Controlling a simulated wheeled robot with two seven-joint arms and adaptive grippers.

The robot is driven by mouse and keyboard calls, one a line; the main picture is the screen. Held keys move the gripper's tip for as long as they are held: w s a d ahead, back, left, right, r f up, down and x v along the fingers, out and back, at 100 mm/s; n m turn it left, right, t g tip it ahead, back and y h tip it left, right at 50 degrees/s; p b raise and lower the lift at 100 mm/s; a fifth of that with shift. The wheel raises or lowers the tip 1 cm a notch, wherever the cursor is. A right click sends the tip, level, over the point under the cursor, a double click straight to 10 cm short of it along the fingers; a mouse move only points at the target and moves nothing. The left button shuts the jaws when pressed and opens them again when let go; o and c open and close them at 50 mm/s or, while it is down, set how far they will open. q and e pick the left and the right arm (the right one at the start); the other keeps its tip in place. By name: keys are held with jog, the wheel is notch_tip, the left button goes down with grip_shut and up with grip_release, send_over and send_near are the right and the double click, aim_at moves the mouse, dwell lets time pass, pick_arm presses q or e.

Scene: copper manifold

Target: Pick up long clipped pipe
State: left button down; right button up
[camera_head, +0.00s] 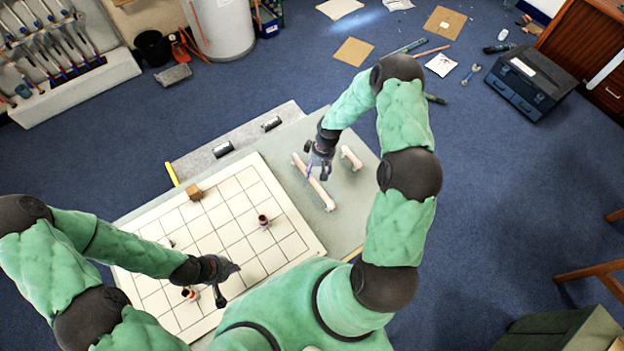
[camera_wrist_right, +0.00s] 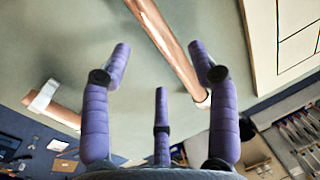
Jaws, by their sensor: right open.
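The long clipped pipe (camera_head: 323,194) is copper-pink and lies on the grey-green table, right of the white grid board. My left gripper (camera_head: 230,284) is over the board, fingers apart and apparently empty.
A shorter clipped pipe (camera_head: 351,158) lies right of the long one and also shows in the wrist view (camera_wrist_right: 55,108). The grid board (camera_head: 228,206) carries a brown block (camera_head: 194,192) and small copper fittings (camera_head: 264,221). A grey strip (camera_head: 240,142) lies along the far edge.

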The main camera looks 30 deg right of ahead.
aim_at(313, 179)
jog(key=shift+a+f, duration=0.25)
jog(key=shift+f, duration=0.65)
jog(key=shift+a+f, duration=0.25)
jog(key=shift+f, duration=0.7)
jog(key=shift+a+f, duration=0.25)
jog(key=shift+f, duration=0.65)
grip_shut()
